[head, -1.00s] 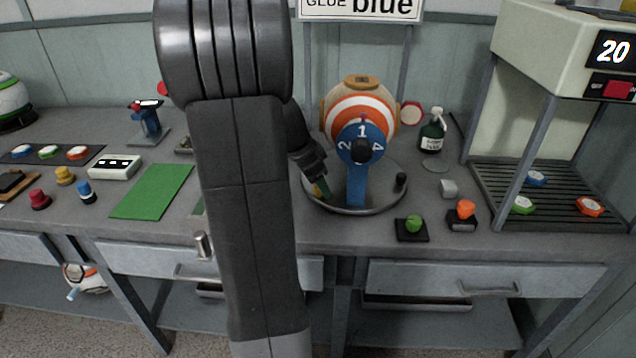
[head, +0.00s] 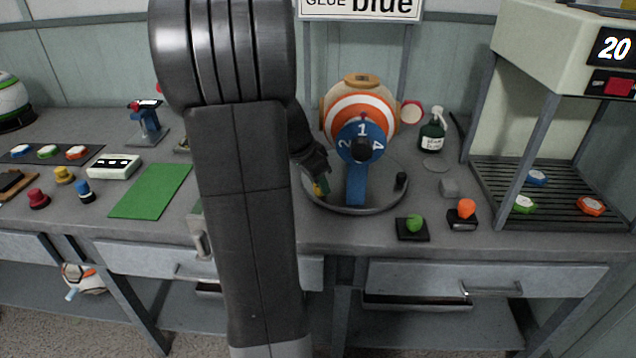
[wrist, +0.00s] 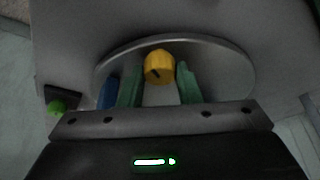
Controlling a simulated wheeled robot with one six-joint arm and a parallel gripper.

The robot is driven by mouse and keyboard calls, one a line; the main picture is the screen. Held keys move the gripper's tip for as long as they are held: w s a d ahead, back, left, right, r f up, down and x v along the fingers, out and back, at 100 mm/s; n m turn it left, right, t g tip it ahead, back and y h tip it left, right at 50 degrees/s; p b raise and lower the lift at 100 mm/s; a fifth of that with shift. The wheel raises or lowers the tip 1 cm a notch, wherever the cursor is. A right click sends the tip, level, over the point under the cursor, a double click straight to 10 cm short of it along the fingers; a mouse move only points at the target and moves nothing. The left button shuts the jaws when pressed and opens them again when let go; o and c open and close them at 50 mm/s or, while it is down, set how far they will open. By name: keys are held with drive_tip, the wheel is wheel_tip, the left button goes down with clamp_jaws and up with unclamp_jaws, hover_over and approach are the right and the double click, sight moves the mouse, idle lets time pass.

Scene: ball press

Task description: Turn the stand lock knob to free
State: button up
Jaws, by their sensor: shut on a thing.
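The stand is a round grey dish (head: 385,200) with a blue upright (head: 357,187) holding an orange-and-white striped ball (head: 380,105). The yellow stand lock knob (wrist: 159,66) sits at the dish in the wrist view, with a dark mark on its face. My gripper (wrist: 159,70) is shut on this knob, a green finger on each side. In the head view my gripper (head: 320,186) is at the dish's left side, and the knob is mostly hidden by it. Which setting the mark points to cannot be read.
The press (head: 548,195) stands far right.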

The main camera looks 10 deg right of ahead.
drive_tip(key=shift+s+n+t+y, duration=0.15)
drive_tip(key=shift+n+t, duration=0.25)
drive_tip(key=shift+n, duration=0.65)
drive_tip(key=shift+w+n+t+y, duration=0.15)
drive_tip(key=shift+n+t, duration=0.25)
drive_tip(key=shift+n, duration=0.65)
drive_tip(key=shift+s, duration=0.1)
drive_tip(key=o, duration=1)
drive_tip(key=shift+c, duration=0.2)
drive_tip(key=shift+r, duration=0.1)
drive_tip(key=p+v, duration=0.1)
drive_tip(key=v, duration=1.2)
drive_tip(key=shift+r+p, duration=0.35)
drive_tip(key=shift+p, duration=0.05)
drive_tip(key=shift+s+f, duration=0.1)
drive_tip(key=b+x, duration=0.2)
drive_tip(key=x, duration=1.1)
drive_tip(key=shift+d+f, duration=0.1)
drive_tip(key=shift+f, duration=0.3)
